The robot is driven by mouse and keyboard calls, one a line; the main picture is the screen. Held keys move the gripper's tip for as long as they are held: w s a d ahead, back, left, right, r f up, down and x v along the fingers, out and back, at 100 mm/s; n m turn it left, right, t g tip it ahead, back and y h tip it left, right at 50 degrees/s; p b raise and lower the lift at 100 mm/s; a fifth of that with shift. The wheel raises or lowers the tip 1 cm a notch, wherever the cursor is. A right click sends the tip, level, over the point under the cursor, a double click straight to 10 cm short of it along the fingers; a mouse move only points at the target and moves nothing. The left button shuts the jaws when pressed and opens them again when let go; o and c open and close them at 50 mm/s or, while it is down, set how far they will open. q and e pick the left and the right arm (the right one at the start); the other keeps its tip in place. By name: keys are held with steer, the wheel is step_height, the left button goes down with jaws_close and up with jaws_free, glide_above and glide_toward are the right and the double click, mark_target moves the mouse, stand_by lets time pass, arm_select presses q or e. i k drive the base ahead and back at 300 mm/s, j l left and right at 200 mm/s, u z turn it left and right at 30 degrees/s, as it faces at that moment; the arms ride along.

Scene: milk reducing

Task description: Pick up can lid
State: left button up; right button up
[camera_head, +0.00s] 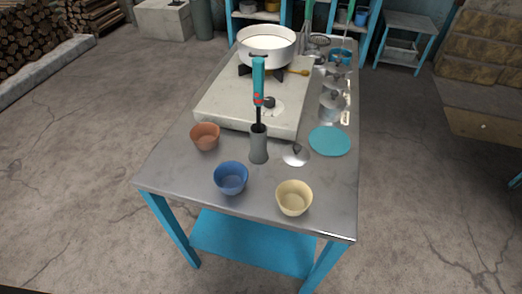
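A small silver domed lid (296,156) with a knob on top lies on the metal table near its front, between the grey cup and the teal disc. It looks like the can lid. Silver cans (330,107) stand in a row along the right side of the table; their openings are too small to make out clearly. Neither of my grippers shows in the head view.
The metal table (180,172) also bears a teal disc (330,141), an orange bowl (205,137), a blue bowl (231,179) and a cream bowl (294,198). A teal-handled tool (258,80) rises from a grey cup (259,146). A white pot (267,48) sits on the stove (220,105).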

mark_target(295, 154)
steer(key=l+u, duration=0.25)
steer(key=l, duration=0.15)
steer(key=l+u, duration=0.3)
steer(key=k+l+u, duration=0.25)
steer(key=l, duration=0.2)
steer(key=l+u, duration=0.25)
steer(key=k+l+u, duration=0.3)
steer(key=l, duration=0.15)
steer(key=i, duration=0.1)
